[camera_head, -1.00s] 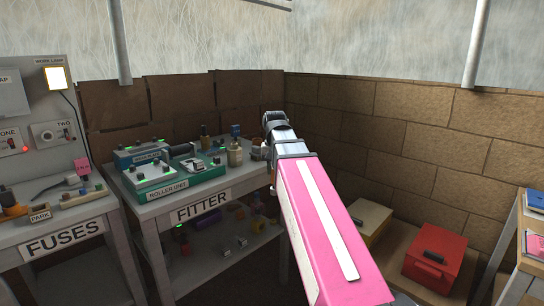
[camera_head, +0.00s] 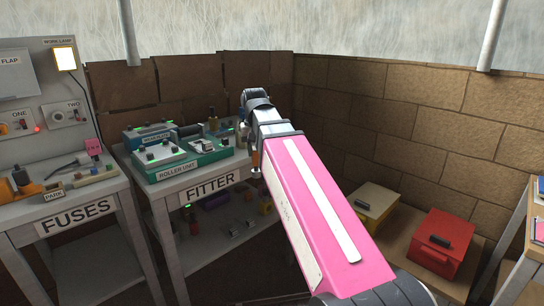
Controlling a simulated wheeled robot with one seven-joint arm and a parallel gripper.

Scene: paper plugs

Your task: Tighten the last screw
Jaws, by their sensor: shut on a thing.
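The pink arm is mine and reaches up toward the FITTER table (camera_head: 195,205). My gripper (camera_head: 254,142) is mostly hidden by the wrist at the arm's far end. Below it hangs a small, dark orange-brown thing (camera_head: 256,163), apparently held, near the table's right front corner; I cannot tell if it is a screwdriver. The green ROLLER UNIT (camera_head: 176,166) sits on the table, left of my gripper, with dark parts and green lights on top. Screws are too small to tell apart.
A blue unit (camera_head: 150,135) stands behind the roller unit. The FUSES table (camera_head: 75,220) is at left. A yellow box (camera_head: 375,203) and a red box (camera_head: 440,240) stand low at right. Small parts lie on the FITTER table's lower shelf. Brick walls close off the back.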

